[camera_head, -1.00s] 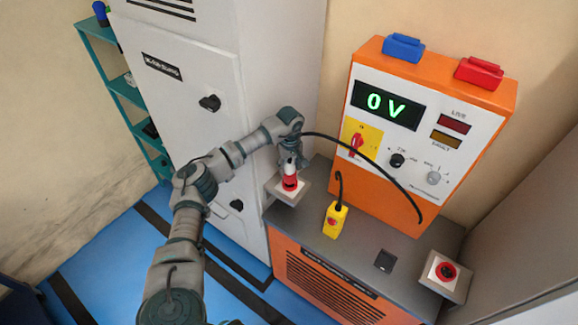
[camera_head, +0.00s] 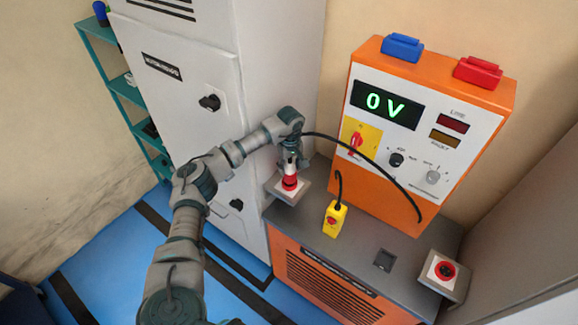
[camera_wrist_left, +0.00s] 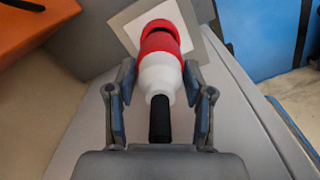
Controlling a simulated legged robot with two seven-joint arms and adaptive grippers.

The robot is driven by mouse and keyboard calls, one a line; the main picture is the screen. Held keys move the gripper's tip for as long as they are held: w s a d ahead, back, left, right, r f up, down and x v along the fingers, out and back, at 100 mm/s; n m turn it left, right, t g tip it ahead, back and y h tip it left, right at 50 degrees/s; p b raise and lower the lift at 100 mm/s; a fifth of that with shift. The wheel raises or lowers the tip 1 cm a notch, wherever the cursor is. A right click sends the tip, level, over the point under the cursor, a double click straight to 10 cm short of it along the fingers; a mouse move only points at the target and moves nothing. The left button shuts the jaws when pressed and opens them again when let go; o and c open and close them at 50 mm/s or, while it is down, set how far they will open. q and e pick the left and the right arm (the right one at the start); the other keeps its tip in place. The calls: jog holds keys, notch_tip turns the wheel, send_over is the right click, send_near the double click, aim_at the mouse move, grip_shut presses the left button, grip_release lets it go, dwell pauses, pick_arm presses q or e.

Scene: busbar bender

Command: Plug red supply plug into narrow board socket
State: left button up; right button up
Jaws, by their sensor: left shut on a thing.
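The red supply plug (camera_head: 290,170) has a white body, a red front and a black cable end. It also shows in the left wrist view (camera_wrist_left: 160,70). My left gripper (camera_head: 290,162) is shut on it, with one finger on each side of the white body. The plug's red front meets the red ring of a socket on a square plate (camera_head: 277,189), beside the grey cabinet. A dark slit shows in the red part in the wrist view; how deep the plug sits cannot be told. My right gripper is not in view.
The orange supply unit (camera_head: 432,100) reads 0 V and stands on the grey bench (camera_head: 350,250). A black cable (camera_head: 375,155) arcs across it. A yellow pendant (camera_head: 335,219) lies on the bench. A second red socket (camera_head: 446,270) is at the right. The grey cabinet (camera_head: 190,100) stands behind my arm.

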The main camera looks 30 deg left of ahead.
aim_at(289, 173)
pick_arm(q)
jog(key=shift+a, duration=0.1)
dwell(0.4)
jog(key=shift+f+b, duration=0.35)
jog(key=shift+f, duration=0.35)
jog(key=shift+f+b, duration=0.55)
jog(key=shift+f, duration=0.4)
jog(key=o, duration=1.4)
jog(key=shift+c, duration=0.2)
jog(key=shift+r, duration=0.1)
notch_tip(289, 173, up, 12)
jog(key=shift+w+a+f, duration=0.1)
jog(key=shift+f, duration=0.1)
